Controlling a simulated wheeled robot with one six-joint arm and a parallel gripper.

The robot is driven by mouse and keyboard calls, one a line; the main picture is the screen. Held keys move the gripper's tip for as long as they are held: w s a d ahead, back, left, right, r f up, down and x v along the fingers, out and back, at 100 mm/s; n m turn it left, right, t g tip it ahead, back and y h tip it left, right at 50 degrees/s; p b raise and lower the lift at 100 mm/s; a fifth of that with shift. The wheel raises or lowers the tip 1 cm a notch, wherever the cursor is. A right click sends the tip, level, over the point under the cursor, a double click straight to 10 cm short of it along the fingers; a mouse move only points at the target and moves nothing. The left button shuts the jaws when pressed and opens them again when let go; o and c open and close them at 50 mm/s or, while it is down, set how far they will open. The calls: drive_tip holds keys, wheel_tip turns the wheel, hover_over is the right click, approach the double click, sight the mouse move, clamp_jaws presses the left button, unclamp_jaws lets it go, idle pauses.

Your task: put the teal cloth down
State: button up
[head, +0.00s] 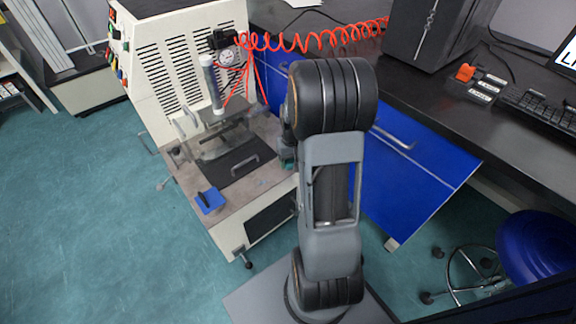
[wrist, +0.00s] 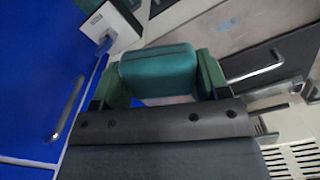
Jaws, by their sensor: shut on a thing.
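The teal cloth (wrist: 158,74) shows in the wrist view as a folded, block-like bundle. My gripper (wrist: 162,80) is shut on it, with a green finger at each side. In the head view my arm hides most of the gripper (head: 287,152), which is at the right side of the rheometer's work surface (head: 228,185). A small teal patch shows there, but I cannot tell cloth from finger. Whether the cloth touches any surface is unclear.
The cream rheometer (head: 185,62) has a dark plate with a handle (head: 245,165) and a blue pad (head: 209,202) with a black item on it. Blue drawers (head: 410,185) and a black bench (head: 510,125) stand at the right. A red coiled hose (head: 320,35) spans behind.

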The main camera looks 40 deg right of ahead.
drive_tip(key=w+d+f+b, duration=0.1)
drive_tip(key=w+f, duration=0.1)
drive_tip(key=w+d+f, duration=0.1)
drive_tip(key=w+f, duration=0.1)
drive_tip(key=w+f+b, duration=0.1)
drive_tip(key=w+f, duration=0.1)
drive_tip(key=shift+w+d+f+b, duration=0.1)
drive_tip(key=shift+w+d+b, duration=0.15)
drive_tip(key=shift+d+b, duration=0.15)
drive_tip(key=shift+w+d+f, duration=0.15)
drive_tip(key=shift+w+f, duration=0.2)
drive_tip(key=shift+f, duration=0.15)
wheel_tip(320, 180, down, 3)
drive_tip(key=shift+w+f+b, duration=0.1)
drive_tip(key=shift+f+b, duration=0.05)
drive_tip(key=shift+b, duration=1.05)
